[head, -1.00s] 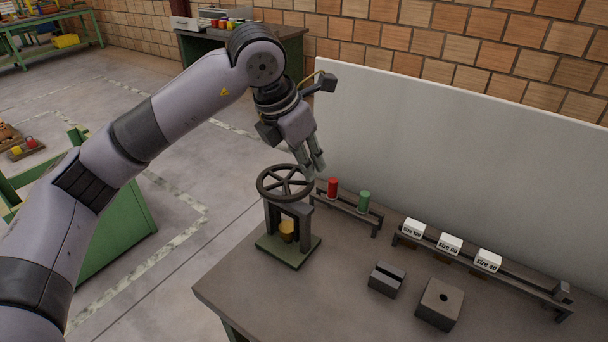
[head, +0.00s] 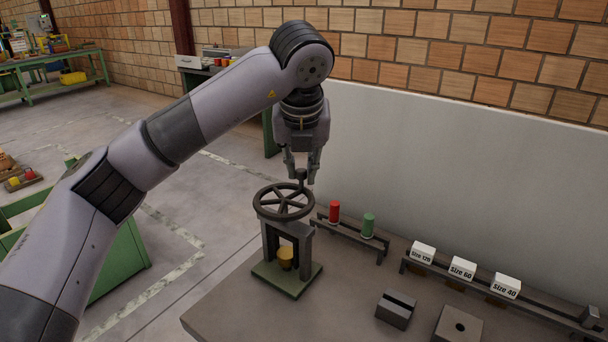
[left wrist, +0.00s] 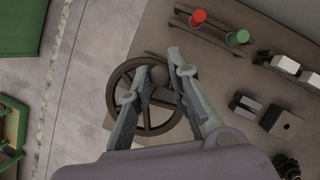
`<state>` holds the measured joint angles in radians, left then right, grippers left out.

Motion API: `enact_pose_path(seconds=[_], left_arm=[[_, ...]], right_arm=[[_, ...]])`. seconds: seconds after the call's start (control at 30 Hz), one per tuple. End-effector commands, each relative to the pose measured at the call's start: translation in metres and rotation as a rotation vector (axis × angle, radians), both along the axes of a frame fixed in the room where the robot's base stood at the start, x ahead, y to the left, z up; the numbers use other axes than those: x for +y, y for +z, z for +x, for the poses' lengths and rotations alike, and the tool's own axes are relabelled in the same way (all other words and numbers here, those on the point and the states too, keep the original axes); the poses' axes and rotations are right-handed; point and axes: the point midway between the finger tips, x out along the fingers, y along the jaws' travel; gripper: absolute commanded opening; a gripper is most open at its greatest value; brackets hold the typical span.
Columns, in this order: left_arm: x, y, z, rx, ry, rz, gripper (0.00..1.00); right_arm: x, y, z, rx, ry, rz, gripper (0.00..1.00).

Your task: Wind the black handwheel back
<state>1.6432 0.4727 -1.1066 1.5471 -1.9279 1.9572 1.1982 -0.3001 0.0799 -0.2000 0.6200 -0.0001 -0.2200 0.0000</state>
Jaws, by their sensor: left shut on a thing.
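The black handwheel (head: 270,209) lies flat on top of a small press-like frame (head: 271,239) on a green base at the table's left corner. A yellow-brown piece (head: 286,257) stands under the frame. The wheel's upright knob (head: 300,176) is at the far right of its rim. My left gripper (head: 301,176) points down above the rim and is shut on the knob. In the left wrist view the handwheel (left wrist: 119,96) shows below the fingers (left wrist: 158,80), with the round knob top between them. My right gripper is not in view.
A rack with a red cylinder (head: 334,211) and a green cylinder (head: 368,225) stands just right of the wheel. Farther right are white size-marked blocks (head: 462,268) on a rail and dark blocks (head: 396,309). A pale panel (head: 430,165) rises behind.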

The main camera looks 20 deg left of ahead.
Motion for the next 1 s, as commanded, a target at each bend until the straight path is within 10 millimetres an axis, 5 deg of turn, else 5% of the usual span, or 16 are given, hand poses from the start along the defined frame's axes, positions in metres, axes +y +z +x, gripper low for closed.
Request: enact_pose_path(seconds=[0.87, 0.9, 1.0], left_arm=[[0.0061, 0.0023, 0.0041, -0.006, 0.165, -0.002, 0.00], [0.0061, 0.0023, 0.0041, -0.006, 0.165, -0.002, 0.19], [0.0061, 0.0018, 0.0040, -0.004, 0.165, -0.001, 0.26]], right_arm=[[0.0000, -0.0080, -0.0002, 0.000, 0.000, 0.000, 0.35], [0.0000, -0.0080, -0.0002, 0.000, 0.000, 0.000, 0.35], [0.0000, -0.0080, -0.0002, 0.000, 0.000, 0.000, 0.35]])
